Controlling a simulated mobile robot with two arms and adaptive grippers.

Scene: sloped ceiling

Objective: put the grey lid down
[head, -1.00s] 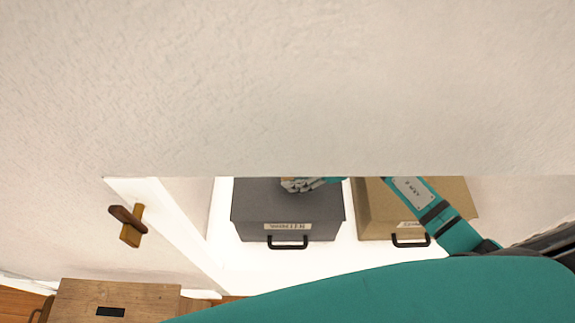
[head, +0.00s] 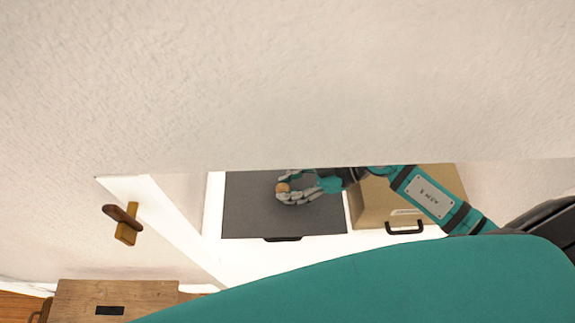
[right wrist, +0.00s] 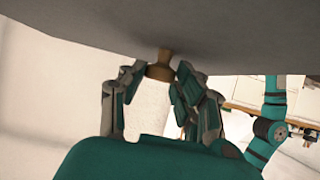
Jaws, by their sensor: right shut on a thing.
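The grey lid (head: 245,210) is a flat dark rectangle in the head view, over the grey box whose black handle (head: 282,239) peeks out below its front edge. The box's front label is hidden. My right gripper (head: 289,188) is shut on the lid's brown knob (head: 282,187). In the right wrist view the lid (right wrist: 230,35) fills the top, with the knob (right wrist: 160,66) between my fingers. The lid appears raised off its box, but the gap cannot be seen. My left gripper is not in view.
A tan box (head: 385,207) with a black handle (head: 404,229) stands just right of the grey box, under my right arm. A sloped ceiling (head: 270,80) hangs low over both. A white open hatch door (head: 160,215) with a wooden latch is at left. A wooden stool (head: 110,290) stands lower left.

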